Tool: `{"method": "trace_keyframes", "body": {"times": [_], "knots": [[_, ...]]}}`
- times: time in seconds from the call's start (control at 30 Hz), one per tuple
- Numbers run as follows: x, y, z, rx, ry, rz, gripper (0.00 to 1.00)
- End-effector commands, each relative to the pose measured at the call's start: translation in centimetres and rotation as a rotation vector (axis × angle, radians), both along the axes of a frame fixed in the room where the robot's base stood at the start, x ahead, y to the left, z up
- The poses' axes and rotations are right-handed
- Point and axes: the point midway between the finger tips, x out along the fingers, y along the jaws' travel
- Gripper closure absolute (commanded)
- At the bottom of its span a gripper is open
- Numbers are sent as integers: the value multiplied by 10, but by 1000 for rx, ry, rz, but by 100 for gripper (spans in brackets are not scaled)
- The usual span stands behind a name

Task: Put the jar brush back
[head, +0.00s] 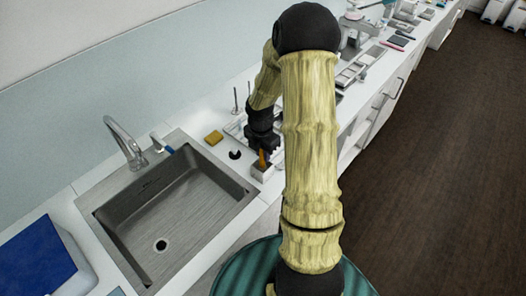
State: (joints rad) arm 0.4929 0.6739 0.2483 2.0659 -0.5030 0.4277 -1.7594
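My gripper (263,150) points down over the counter to the right of the sink, seen small and dark in the head view. Right below its fingertips a slim orange piece (262,160) stands in or just above a small light open-topped box (261,175). The orange piece may be the jar brush's handle, but no bristles show. I cannot tell whether the fingers are closed on it. The fingers are partly hidden against the dark wrist.
The grey sink (190,205) with its tap (125,145) lies left of the gripper. A yellow sponge (214,137) and a small black item (235,154) sit close by. Thin upright rods (236,100) stand behind. A blue-topped box (38,262) is at lower left.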

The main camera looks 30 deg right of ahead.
Motion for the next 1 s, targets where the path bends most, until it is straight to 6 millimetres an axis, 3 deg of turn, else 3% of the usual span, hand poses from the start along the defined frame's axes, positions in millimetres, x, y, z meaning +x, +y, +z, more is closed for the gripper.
{"method": "trace_keyframes", "body": {"times": [0.07,0.37,0.53,1.0], "knots": [[0,0,0,0,0,0,61],[0,0,1,0,0,0,60],[0,-1,12,-1,-1,-2,60],[-2,5,98,-2,-4,-1,60]]}}
